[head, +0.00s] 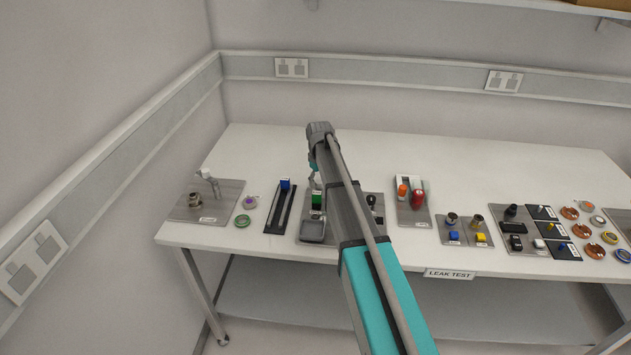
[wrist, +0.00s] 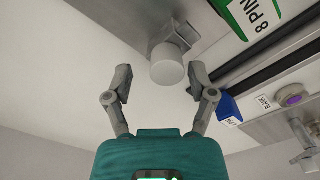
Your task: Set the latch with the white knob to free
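In the wrist view, a white round knob (wrist: 168,73) stands on a small grey block (wrist: 172,42) at the edge of a metal plate (wrist: 215,30). My gripper (wrist: 160,82) is open, with one finger on each side of the knob's near end. The knob appears between or just beyond the fingertips, and I see no clear contact. In the head view, my arm hides most of this plate (head: 345,236) and the white knob. My gripper is mostly hidden there too. Which position the latch is in cannot be told.
A green 8 PIN part (wrist: 250,15) is close to the knob. A black rail with a blue block (head: 285,184) lies to the left. Further left is a plate with a white-topped lever (head: 206,174). An orange-and-red knob panel (head: 412,207) stands right of my arm.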

